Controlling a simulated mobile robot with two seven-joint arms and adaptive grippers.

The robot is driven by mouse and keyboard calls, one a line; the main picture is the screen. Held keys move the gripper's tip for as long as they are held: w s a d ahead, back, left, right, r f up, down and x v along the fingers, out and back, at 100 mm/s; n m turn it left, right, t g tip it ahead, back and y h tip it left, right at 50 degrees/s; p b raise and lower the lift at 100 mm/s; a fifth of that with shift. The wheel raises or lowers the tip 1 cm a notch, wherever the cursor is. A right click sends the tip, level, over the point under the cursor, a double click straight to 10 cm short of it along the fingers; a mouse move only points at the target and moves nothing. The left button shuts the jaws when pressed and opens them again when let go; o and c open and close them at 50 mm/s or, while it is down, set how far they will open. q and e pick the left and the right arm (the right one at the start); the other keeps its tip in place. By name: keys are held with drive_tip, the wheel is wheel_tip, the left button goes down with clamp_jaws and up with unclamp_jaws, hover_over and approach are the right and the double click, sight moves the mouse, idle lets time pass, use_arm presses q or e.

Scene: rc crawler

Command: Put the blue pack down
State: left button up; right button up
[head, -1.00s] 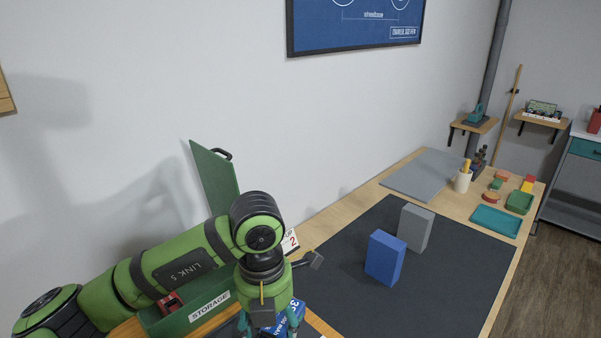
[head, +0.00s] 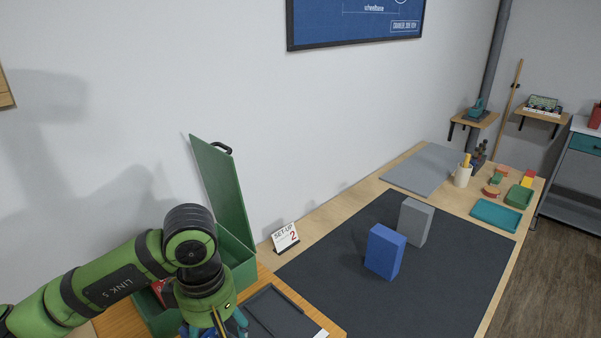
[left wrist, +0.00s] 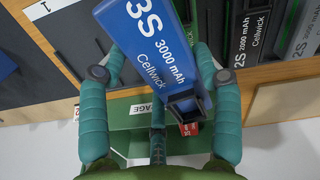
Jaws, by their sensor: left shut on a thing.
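The blue pack (left wrist: 150,35), labelled 3S 3000 mAh Cellwick, is between the teal fingers of my left gripper (left wrist: 158,62) in the left wrist view. The gripper is shut on it, and the pack lies tilted across the jaws with a dark connector at its near end. In the head view my left gripper (head: 215,328) is low at the bottom edge, in front of the open green storage box (head: 237,258). The pack is mostly hidden or cut off there. My right gripper is not in view.
A dark flat tray (head: 285,312) lies right of my left gripper. A SET-UP 2 card (head: 285,238) stands behind it. A blue block (head: 384,252) and a grey block (head: 416,222) stand on the dark mat (head: 440,285). Black packs (left wrist: 248,40) show in the left wrist view.

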use_arm(q)
drive_tip(key=a+m, duration=0.1)
drive_tip(key=m, duration=0.1)
drive_tip(key=a+m, duration=0.1)
drive_tip(key=m, duration=0.1)
drive_tip(key=s+a+m, duration=0.1)
drive_tip(key=m, duration=0.1)
drive_tip(key=shift+s+f+m, duration=0.1)
drive_tip(key=shift+f+m, duration=0.05)
drive_tip(key=shift+m, duration=0.15)
drive_tip(key=m, duration=0.1)
drive_tip(key=a+m, duration=0.1)
drive_tip(key=m, duration=0.1)
drive_tip(key=s+m, duration=0.1)
drive_tip(key=m, duration=0.1)
drive_tip(key=shift+a+f, duration=0.1)
drive_tip(key=shift+a, duration=0.25)
